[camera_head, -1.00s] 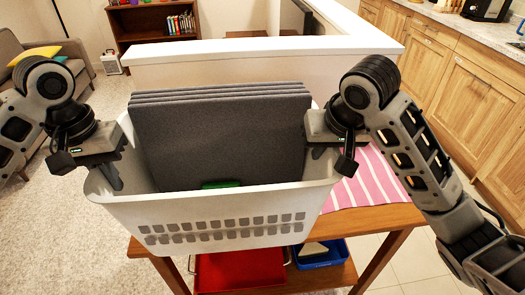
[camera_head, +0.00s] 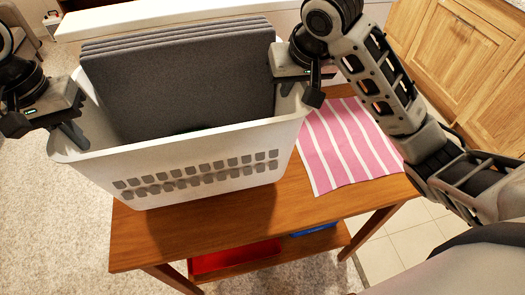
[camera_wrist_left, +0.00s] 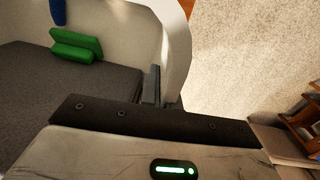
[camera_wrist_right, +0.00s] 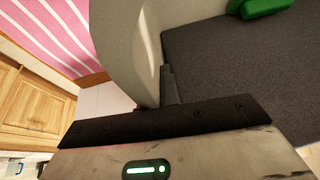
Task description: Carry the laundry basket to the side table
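The white laundry basket (camera_head: 215,180), with grey slots in its front, holds grey folded panels (camera_head: 180,80). In the left wrist view, green items (camera_wrist_left: 75,47) and a blue item (camera_wrist_left: 58,12) also show inside it. My left gripper (camera_head: 74,133) is shut on the basket's left rim, and my right gripper (camera_head: 287,88) is shut on its right rim. The basket is roughly upright over the left part of the wooden side table (camera_head: 225,225). A shadow lies below its front; I cannot tell whether its bottom touches the tabletop.
A pink striped cloth (camera_head: 345,145) lies on the table to the right of the basket. A red tray (camera_head: 235,257) and a blue tray (camera_head: 313,229) are on the shelf below. A white-topped half wall (camera_head: 160,18) stands behind. Wooden cabinets (camera_head: 460,60) are at right.

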